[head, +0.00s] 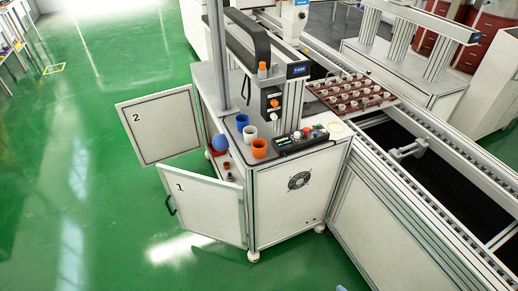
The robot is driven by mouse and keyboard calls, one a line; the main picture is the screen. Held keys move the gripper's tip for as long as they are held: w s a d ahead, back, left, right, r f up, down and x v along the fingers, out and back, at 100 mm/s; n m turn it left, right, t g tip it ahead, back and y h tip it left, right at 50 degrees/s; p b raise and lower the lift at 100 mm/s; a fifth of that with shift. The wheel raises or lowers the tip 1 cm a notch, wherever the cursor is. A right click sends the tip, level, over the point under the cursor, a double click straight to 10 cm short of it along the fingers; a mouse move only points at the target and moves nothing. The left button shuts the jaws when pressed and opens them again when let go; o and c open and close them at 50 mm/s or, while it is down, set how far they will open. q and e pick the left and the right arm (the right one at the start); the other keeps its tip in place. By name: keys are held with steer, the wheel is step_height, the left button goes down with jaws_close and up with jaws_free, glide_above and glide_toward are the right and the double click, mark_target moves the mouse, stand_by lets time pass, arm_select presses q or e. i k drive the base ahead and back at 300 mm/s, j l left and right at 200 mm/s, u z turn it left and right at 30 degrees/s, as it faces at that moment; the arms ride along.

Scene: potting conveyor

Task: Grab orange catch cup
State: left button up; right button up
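The orange catch cup (259,148) stands upright on the grey top of the cabinet (229,117), near its front edge. A white cup (250,133) and a blue cup (242,121) stand in a row behind it. The orange cup's opening faces up and nothing covers it. Neither of my grippers shows in the head view.
A black control panel (301,139) with buttons lies just right of the cup. Cabinet doors marked 1 (203,205) and 2 (160,127) stand open at the left. A conveyor with a red tray (350,93) runs at the right. Green floor in front is clear.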

mark_target(258, 146)
steer(key=i+j+z, duration=0.25)
steer(key=i+j, duration=0.15)
steer(key=j, duration=0.2)
steer(key=i+j+z, duration=0.1)
steer(key=j, duration=0.25)
steer(key=i+j+z, duration=0.25)
steer(key=i+j, duration=0.15)
steer(key=j, duration=0.3)
